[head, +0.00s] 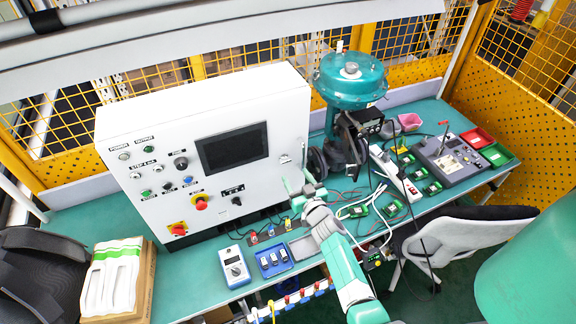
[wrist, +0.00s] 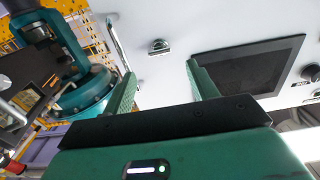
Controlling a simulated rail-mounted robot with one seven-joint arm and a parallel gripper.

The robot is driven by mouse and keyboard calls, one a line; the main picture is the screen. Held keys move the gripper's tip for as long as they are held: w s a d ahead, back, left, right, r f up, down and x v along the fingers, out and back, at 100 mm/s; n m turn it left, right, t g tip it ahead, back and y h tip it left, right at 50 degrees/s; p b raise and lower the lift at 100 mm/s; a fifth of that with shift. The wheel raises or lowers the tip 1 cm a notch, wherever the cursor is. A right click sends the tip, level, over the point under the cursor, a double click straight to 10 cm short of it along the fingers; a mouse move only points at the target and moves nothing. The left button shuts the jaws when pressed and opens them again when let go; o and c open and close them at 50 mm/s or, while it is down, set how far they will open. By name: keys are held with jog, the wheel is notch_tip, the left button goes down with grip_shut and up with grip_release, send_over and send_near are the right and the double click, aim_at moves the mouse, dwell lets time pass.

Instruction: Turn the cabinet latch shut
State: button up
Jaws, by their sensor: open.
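The white control cabinet (head: 255,100) stands on the teal bench at the left of the head view. Its latch (head: 284,159) is a small metal piece on the front panel, right of and below the dark screen. My gripper (head: 297,184) is in front of the panel's right side, just below the latch in the head view. In the wrist view my gripper (wrist: 158,76) is open, with nothing between its teal fingers and apart from the latch.
The dark screen (wrist: 250,65) is beside the right finger in the wrist view. A teal valve actuator (head: 350,80) stands right of the cabinet. A blue tray (head: 273,261), a handheld meter (head: 234,266) and several cables lie on the bench below.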

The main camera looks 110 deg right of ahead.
aim_at(287, 161)
jog(key=d, duration=0.2)
jog(key=d+b, duration=0.1)
jog(key=d, duration=0.1)
jog(key=d+b, duration=0.1)
jog(key=d, duration=0.2)
jog(key=shift+w+r, duration=0.1)
jog(key=shift+w, duration=0.2)
jog(key=shift+a, duration=0.1)
jog(key=c, duration=1)
